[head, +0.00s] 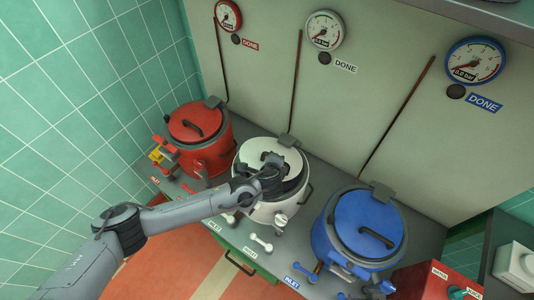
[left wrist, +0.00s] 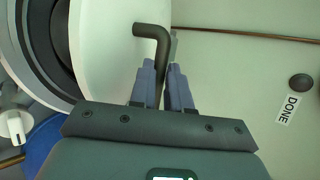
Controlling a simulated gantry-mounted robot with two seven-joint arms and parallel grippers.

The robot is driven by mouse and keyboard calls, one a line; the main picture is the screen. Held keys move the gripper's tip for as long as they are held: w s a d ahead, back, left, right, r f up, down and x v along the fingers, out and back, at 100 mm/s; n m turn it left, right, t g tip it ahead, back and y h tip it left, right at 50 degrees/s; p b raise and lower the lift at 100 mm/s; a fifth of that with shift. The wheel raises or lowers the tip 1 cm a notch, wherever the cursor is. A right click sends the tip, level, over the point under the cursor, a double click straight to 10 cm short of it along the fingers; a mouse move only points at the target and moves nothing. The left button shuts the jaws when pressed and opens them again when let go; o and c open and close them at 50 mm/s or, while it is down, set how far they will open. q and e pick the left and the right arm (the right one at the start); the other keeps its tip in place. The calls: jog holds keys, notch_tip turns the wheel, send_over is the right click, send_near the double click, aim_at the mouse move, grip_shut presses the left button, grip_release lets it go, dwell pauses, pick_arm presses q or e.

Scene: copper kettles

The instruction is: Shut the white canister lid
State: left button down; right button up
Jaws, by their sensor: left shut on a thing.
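The white canister (head: 283,212) stands in the middle of the counter, between a red and a blue one. In the left wrist view its dark rim (left wrist: 48,45) shows beside the white lid (left wrist: 100,50), which stands raised at an angle from it. My left gripper (left wrist: 162,75) is shut on the lid's dark bent handle (left wrist: 150,30). In the head view my left gripper (head: 272,175) is over the canister, and my arm hides part of the lid (head: 262,149). My right gripper is not in view.
The red canister (head: 209,155) stands left and the blue canister (head: 365,225) right, both with lids down. Small valve handles (head: 261,243) lie along the counter front. The panel behind carries gauges (head: 324,30) and a DONE label (left wrist: 287,108).

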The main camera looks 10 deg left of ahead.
pick_arm(q)
notch_tip(320, 180, down, 9)
jog(key=s+a+b, duration=0.1)
jog(key=s+b, duration=0.1)
jog(key=b, duration=0.2)
jog(key=shift+s+a, duration=0.2)
jog(key=shift+s, duration=0.2)
jog(key=shift+f, duration=0.15)
jog(key=c, duration=1.1)
grip_release()
jog(key=shift+s+d+r, duration=0.1)
jog(key=shift+d+r, duration=0.05)
jog(key=shift+r, duration=0.05)
jog(key=v, duration=1)
jog(key=shift+r, duration=0.55)
